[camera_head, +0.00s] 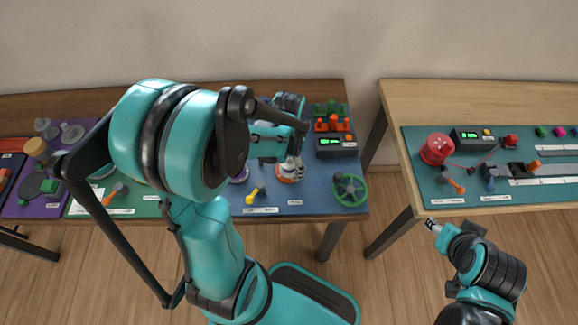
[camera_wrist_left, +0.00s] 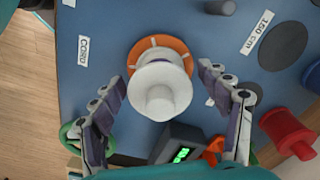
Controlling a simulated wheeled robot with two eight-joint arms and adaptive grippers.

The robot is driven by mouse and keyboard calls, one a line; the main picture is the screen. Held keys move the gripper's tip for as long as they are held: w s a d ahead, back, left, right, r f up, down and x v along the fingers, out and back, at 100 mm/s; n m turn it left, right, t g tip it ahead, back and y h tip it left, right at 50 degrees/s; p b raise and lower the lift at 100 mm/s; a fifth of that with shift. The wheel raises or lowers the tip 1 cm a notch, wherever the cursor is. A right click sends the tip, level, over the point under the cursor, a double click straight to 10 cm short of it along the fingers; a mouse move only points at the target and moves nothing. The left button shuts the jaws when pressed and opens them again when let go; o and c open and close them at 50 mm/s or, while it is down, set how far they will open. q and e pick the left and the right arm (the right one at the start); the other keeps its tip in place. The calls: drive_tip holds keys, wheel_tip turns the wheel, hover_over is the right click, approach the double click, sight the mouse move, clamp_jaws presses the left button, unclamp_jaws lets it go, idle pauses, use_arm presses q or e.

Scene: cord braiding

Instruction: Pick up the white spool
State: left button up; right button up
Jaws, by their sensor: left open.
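The white spool (camera_wrist_left: 160,92) stands on an orange round base (camera_wrist_left: 180,47) on the blue mat, seen from above in the left wrist view. In the head view the orange base (camera_head: 290,178) shows just below my left gripper (camera_head: 293,160), and the spool is largely hidden by the fingers. My left gripper also shows in the left wrist view (camera_wrist_left: 162,76), open, with one finger on each side of the spool and visible gaps between. My right gripper (camera_head: 433,225) is far off at the front edge of the right-hand table; its jaws are too small to read.
In the left wrist view a red spool (camera_wrist_left: 287,132) lies at right, and a box with a green display (camera_wrist_left: 180,147) is close below the white spool. A green ring (camera_head: 350,189) and a yellow-handled tool (camera_head: 256,194) flank it in the head view.

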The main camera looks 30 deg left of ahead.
use_arm(q)
drive_tip(key=shift+f, duration=0.4)
drive_tip(key=c, duration=1.2)
drive_tip(key=shift+r, duration=0.1)
drive_tip(key=shift+c, duration=0.2)
